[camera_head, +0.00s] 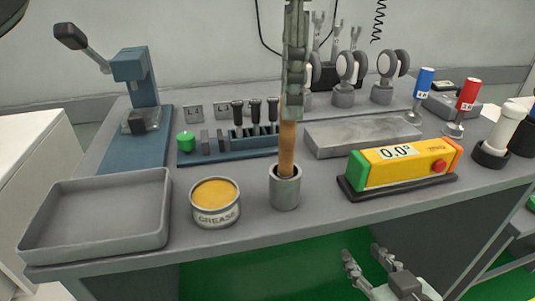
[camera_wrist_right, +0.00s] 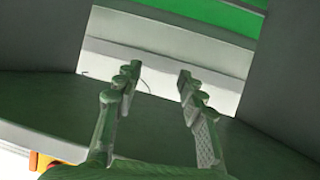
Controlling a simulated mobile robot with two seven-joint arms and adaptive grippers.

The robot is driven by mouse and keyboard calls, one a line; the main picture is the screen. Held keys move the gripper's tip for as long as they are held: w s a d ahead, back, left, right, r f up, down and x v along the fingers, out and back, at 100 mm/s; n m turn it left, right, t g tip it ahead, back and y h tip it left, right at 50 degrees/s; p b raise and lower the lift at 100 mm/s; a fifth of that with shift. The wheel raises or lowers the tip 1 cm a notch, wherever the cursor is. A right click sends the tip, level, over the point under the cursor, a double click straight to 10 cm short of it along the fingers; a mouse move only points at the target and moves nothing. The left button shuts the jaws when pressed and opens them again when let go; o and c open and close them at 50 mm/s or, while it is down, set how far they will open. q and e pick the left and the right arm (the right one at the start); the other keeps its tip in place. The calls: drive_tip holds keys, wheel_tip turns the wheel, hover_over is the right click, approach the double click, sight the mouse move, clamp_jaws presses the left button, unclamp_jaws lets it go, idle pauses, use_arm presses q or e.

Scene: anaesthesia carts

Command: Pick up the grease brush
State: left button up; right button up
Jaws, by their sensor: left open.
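The grease brush (camera_head: 287,148) stands upright in a grey cup (camera_head: 285,190) near the front edge of the bench. Only its wooden handle shows; its lower end is hidden inside the cup. My left gripper (camera_head: 293,108) comes down from above at the top of the handle, with its fingers seen edge-on and open. The upper handle is hidden behind or between the fingers; I cannot tell which. My right gripper (camera_head: 363,254) is open and empty, low in front of the bench; its spread fingers also show in the right wrist view (camera_wrist_right: 158,80).
A grease tin (camera_head: 215,203) stands left of the cup, and an empty grey tray (camera_head: 98,220) lies further left. A yellow level (camera_head: 403,166) sits to the right. Behind are a tool rack (camera_head: 240,140), a grey block (camera_head: 360,135) and a blue press (camera_head: 140,85).

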sight(285, 173)
use_arm(q)
drive_tip(key=shift+s+a, duration=0.1)
drive_tip(key=shift+a, duration=0.15)
drive_tip(key=shift+a+f, duration=0.1)
drive_tip(key=shift+f, duration=0.2)
wheel_tip(285, 173, down, 7)
drive_tip(key=shift+f+b, duration=0.15)
drive_tip(key=shift+b, duration=0.2)
drive_tip(key=shift+d, duration=0.2)
clamp_jaws()
use_arm(e)
drive_tip(key=shift+t+y, duration=0.6)
drive_tip(key=shift+t, duration=0.3)
drive_tip(key=a+r, duration=0.1)
drive_tip(key=w+a+r, duration=0.1)
drive_tip(key=a+r, duration=0.1)
drive_tip(key=shift+r, duration=0.1)
